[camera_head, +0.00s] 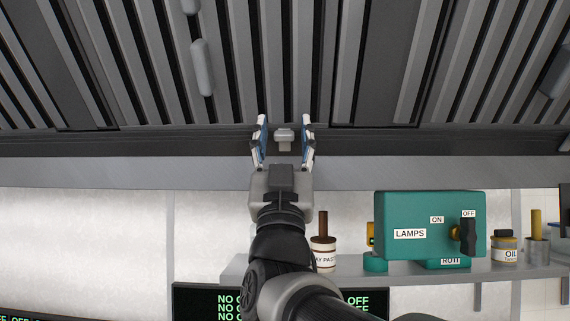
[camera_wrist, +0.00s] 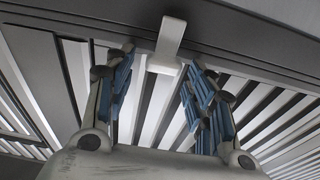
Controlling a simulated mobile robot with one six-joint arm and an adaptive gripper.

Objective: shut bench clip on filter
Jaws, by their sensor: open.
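The bench clip (camera_head: 284,139) is a small light-grey tab on the dark rail at the lower edge of the slatted metal filter (camera_head: 270,60). In the wrist view the clip (camera_wrist: 169,42) is a pale T-shaped piece, its stem on the rail and its wider end towards the slats. My gripper (camera_head: 284,120) points up at the filter, open, with one blue-padded finger on each side of the clip. In the wrist view my gripper (camera_wrist: 161,60) shows a gap between each fingertip and the clip. I cannot tell how close the fingertips are to the filter in depth.
Grey handles (camera_head: 202,68) hang from the filters at the upper left. Below right, a green lamps switch box (camera_head: 412,215) stands over a shelf (camera_head: 390,269) with jars, including an oil tin (camera_head: 504,248). A dark display (camera_head: 200,300) is low behind my arm. The pale wall is bare at left.

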